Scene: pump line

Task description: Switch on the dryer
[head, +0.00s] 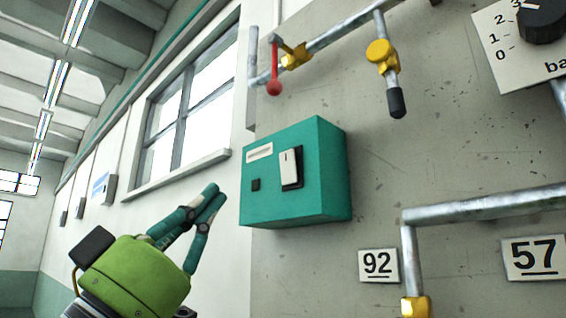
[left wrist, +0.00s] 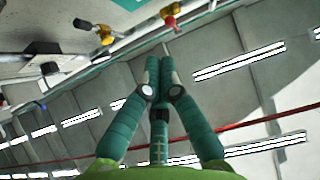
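The dryer appears to be the teal box (head: 335,175) on the grey wall panel in the head view. Its front carries a white rocker switch (head: 289,167) in a black frame, a small dark square (head: 255,185) and a pale label (head: 259,153). I cannot tell which way the rocker is tipped. My left gripper (head: 213,191) is left of the box, apart from it and clear of the switch. Its teal fingers are together and empty; in the left wrist view the fingertips (left wrist: 159,62) lie side by side. My right gripper is in neither view.
Above the box runs a pipe with a red-handled valve (head: 274,70) and a yellow valve (head: 381,55). Lower right is another pipe (head: 480,207) with plates 92 (head: 378,264) and 57 (head: 535,257). A dial with a black knob (head: 541,20) is top right. A window (head: 190,105) is left.

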